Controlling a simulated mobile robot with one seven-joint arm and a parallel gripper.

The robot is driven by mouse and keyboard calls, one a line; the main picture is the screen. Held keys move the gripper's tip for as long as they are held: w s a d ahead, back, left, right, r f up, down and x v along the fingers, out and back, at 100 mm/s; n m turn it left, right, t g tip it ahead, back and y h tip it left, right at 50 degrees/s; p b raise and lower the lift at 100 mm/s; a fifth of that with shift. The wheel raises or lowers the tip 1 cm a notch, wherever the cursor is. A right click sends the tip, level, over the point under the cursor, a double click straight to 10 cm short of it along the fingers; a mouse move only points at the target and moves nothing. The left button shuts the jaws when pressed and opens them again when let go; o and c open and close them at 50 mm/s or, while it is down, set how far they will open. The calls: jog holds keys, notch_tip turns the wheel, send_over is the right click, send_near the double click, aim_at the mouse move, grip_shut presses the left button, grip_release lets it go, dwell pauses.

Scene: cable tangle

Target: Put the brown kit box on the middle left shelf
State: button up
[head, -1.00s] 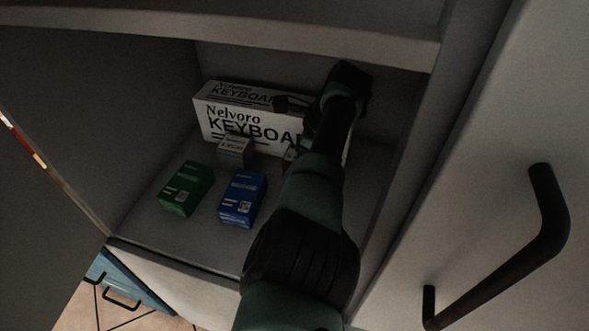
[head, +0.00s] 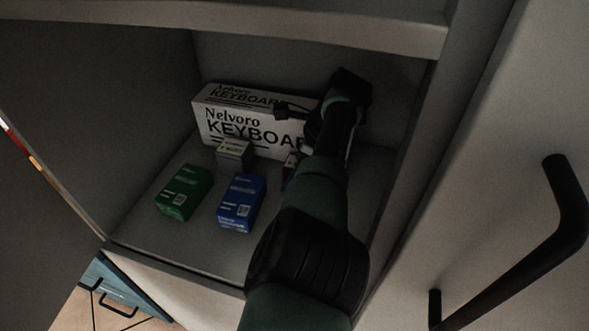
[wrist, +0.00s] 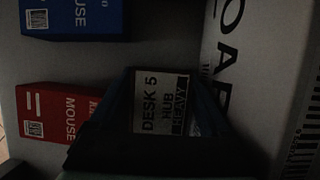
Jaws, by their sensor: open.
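No clearly brown box shows. In the wrist view a dark box with a pale label reading "DESK 5 HUB" and "HEAVY" (wrist: 161,104) lies right in front of my gripper; its colour is too dark to tell. My gripper is open at this labelled box, and I cannot tell whether the fingers touch it. In the head view my arm reaches into the cabinet compartment and hides most of the gripper. A sliver of a small box (head: 290,166) shows beside my arm. I cannot tell which shelf this compartment (head: 185,252) is.
A white keyboard box (head: 250,122) stands at the back. A small grey box (head: 234,153), a green box (head: 183,192) and a blue box (head: 241,202) stand in front. The wrist view shows a red mouse box (wrist: 58,112). The shelf's front left is clear; a side wall is close right.

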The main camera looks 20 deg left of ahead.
jog(key=p+v, duration=0.2)
jog(key=v, duration=0.5)
jog(key=shift+d+r+p, duration=0.1)
jog(key=shift+r+p, duration=0.25)
jog(key=shift+r, duration=0.05)
jog(key=shift+f, duration=0.1)
